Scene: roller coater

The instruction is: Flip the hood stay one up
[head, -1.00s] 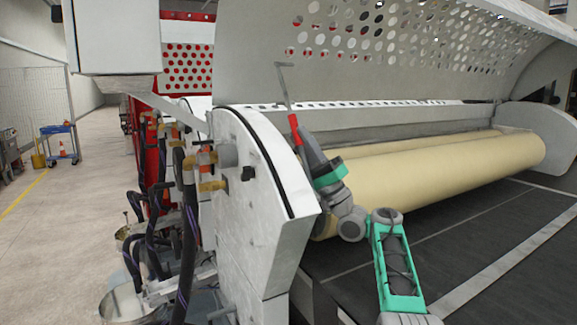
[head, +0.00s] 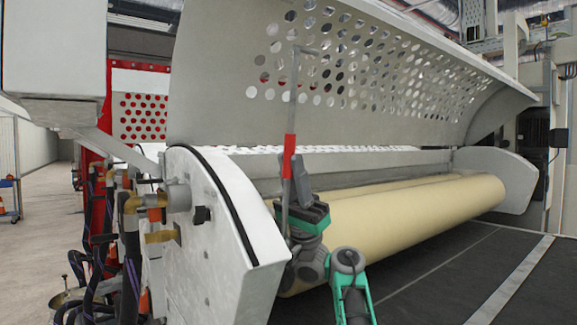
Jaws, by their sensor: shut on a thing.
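The hood stay (head: 289,158) is a thin grey rod with a red sleeve and a short bent end at the top. It stands nearly upright in front of the raised hood, its bent end overlapping the hood's perforated band in the picture. My gripper (head: 294,182) is shut on the hood stay around the lower end of the red sleeve. The dark gripper body hides part of the rod's lower length. The perforated light-grey hood (head: 230,90) stands open above the rollers. I cannot tell whether the rod's top touches the hood.
A cream roller (head: 400,215) lies behind and right of my arm. A white curved side housing (head: 205,230) stands close on the left, with hoses and fittings beyond it. A dark conveyor belt (head: 450,270) spreads at lower right.

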